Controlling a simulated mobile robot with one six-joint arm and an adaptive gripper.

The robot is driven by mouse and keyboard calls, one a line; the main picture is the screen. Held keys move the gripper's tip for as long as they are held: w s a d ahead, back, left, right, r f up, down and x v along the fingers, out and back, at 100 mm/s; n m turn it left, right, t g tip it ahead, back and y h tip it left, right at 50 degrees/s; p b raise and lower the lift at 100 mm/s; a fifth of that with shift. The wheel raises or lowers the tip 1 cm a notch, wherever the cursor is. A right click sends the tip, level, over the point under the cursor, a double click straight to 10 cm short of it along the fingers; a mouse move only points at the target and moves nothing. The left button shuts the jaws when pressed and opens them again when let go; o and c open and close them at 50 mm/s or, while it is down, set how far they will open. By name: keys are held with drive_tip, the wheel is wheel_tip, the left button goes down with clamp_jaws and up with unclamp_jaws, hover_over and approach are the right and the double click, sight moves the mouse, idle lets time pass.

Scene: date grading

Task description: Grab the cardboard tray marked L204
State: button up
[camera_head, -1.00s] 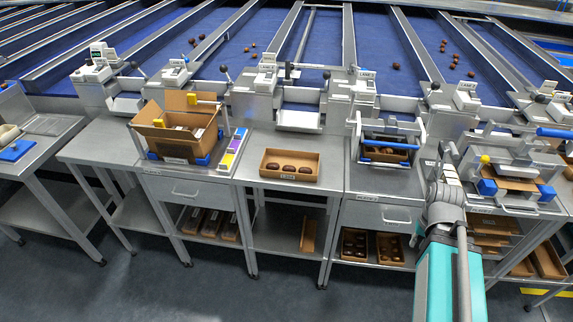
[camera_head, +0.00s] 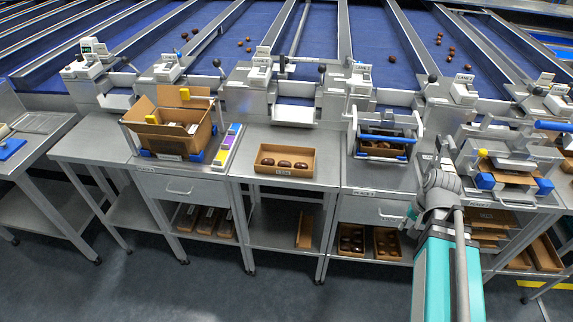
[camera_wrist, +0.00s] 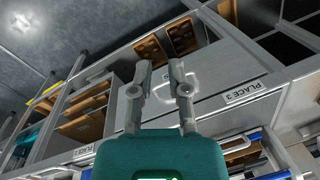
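A shallow brown cardboard tray (camera_head: 310,165) holds three dark dates and sits on the steel table left of the middle press. Its small front label (camera_head: 283,171) may read L204, but it is too small to be sure. My gripper (camera_head: 441,150) is to the right of this tray, apart from it, near the table edge. In the wrist view my gripper (camera_wrist: 162,68) shows two fingers apart with nothing between them. The tray on the table is not clearly seen in the wrist view.
An open cardboard box (camera_head: 168,140) stands left of the tray, beside a strip of coloured blocks (camera_head: 227,146). A blue-handled press (camera_head: 385,138) stands right. More date trays (camera_head: 387,243) lie on the lower shelf. A drawer front marked PLACE 3 (camera_wrist: 205,88) faces my gripper.

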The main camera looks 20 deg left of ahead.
drive_tip(key=w+a+r+m+g+y+b, duration=0.1)
drive_tip(key=w+a+m+y+b, duration=0.1)
drive_tip(key=a, duration=0.6)
drive_tip(key=w+a+r+m+g+y+b, duration=0.1)
drive_tip(key=w+a+m+y+b, duration=0.1)
drive_tip(key=w+a+m+y, duration=0.3)
drive_tip(key=w+a+r+m+g+y+b, duration=0.1)
drive_tip(key=w+a+m+y, duration=0.3)
drive_tip(key=a, duration=0.8)
drive_tip(key=shift+w+a+r+m+b, duration=0.1)
drive_tip(key=shift+w+r+m+b, duration=0.35)
drive_tip(key=shift+w, duration=0.35)
drive_tip(key=shift+w+r+m+b, duration=0.1)
drive_tip(key=shift+w+m+b, duration=0.1)
drive_tip(key=shift+w+m, duration=0.5)
drive_tip(key=shift+w+a+r+y, duration=0.15)
drive_tip(key=shift+a+r+y, duration=0.1)
drive_tip(key=shift+y, duration=0.05)
drive_tip(key=b, duration=0.3)
approach(295, 176)
drive_tip(key=a, duration=0.1)
drive_tip(key=a+r, duration=0.1)
drive_tip(key=a, duration=0.1)
drive_tip(key=shift+a+r, duration=0.3)
drive_tip(key=shift+a, duration=0.05)
drive_tip(key=shift+s+a+f, duration=0.1)
drive_tip(key=shift+s+a, duration=0.15)
drive_tip(key=shift+a, duration=0.2)
